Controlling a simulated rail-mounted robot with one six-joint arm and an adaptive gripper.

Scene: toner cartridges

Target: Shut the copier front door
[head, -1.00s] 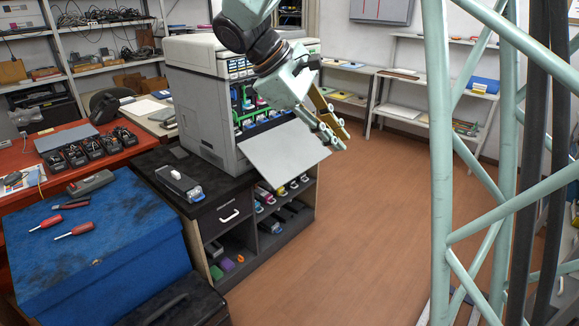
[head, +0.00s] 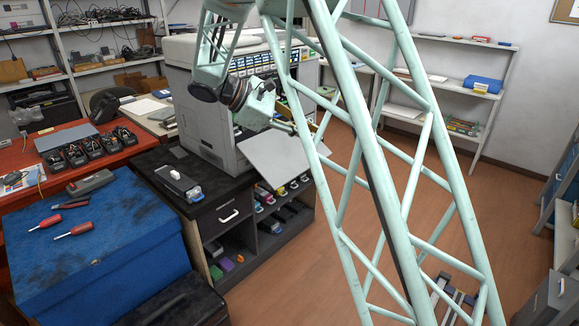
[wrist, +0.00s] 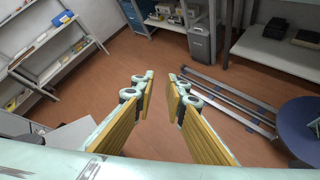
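The copier (head: 205,122) stands on a dark cabinet, its front open with coloured cartridges inside. Its front door (head: 268,160) is a pale flat panel folded down and out from the copier's lower front edge. My gripper (head: 314,130) is just above the door's far outer part; my own lattice partly hides it, and I cannot tell whether it touches the door. In the wrist view my gripper (wrist: 160,80) is open, with an empty gap between its yellow-padded fingers. A pale panel at the lower left of the wrist view (wrist: 68,136) is probably the door.
A dark toner cartridge (head: 178,181) lies on the cabinet top left of the copier. A blue chest (head: 120,240) with screwdrivers stands at front left. Shelves (head: 440,85) line the back wall. The wooden floor (head: 300,270) right of the cabinet is mostly clear.

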